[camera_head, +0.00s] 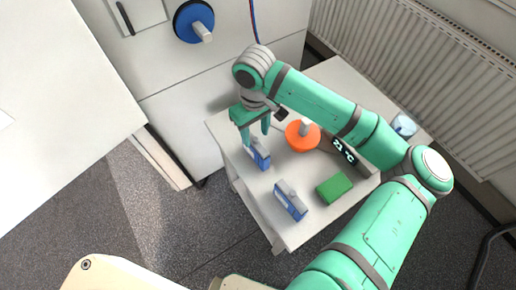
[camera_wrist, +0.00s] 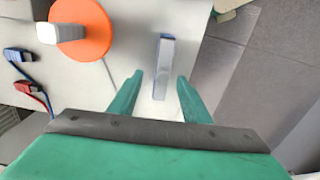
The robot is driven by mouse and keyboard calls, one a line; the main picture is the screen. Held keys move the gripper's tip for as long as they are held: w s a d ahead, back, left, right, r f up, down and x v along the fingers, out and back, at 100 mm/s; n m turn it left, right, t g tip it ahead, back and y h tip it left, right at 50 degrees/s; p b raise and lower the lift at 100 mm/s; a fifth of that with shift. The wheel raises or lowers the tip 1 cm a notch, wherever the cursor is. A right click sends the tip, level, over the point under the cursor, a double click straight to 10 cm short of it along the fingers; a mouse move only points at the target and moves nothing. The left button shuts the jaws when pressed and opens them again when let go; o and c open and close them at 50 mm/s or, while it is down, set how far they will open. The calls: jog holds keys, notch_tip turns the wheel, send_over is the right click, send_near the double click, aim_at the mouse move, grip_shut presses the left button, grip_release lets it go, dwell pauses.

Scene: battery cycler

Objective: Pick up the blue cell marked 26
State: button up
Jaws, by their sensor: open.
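Two blue and white cells stand on the white table. One cell (camera_head: 259,158) is near the table's left edge, directly under my gripper (camera_head: 256,138); the other cell (camera_head: 290,201) is nearer the front. The numbers on them are too small to read. My gripper is open and points down, its fingertips at the top of the left cell. In the wrist view, a pale-topped cell with blue edges (camera_wrist: 164,62) shows between and beyond the fingertips of my gripper (camera_wrist: 160,79), with a gap on each side. I cannot tell how far down the fingers reach.
An orange disc with a white handle (camera_head: 299,139) sits right of the gripper. A green block (camera_head: 334,188) and a dark temperature display (camera_head: 343,149) are farther right. Blue (camera_wrist: 18,55) and red (camera_wrist: 27,87) connectors lie at the wrist view's left. The table edge (camera_wrist: 199,62) is close.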

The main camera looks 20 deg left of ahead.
aim_at(256, 146)
jog(key=shift+s+a+f, duration=0.15)
jog(key=shift+a+f, duration=0.05)
jog(key=shift+f, duration=0.35)
jog(key=shift+s+a+f, duration=0.15)
jog(key=shift+a+f, duration=0.05)
jog(key=shift+f, duration=0.35)
jog(key=f, duration=0.2)
jog(key=d+f, duration=0.1)
jog(key=f, duration=0.1)
jog(key=shift+s, duration=0.1)
jog(key=shift+f, duration=0.55)
grip_shut()
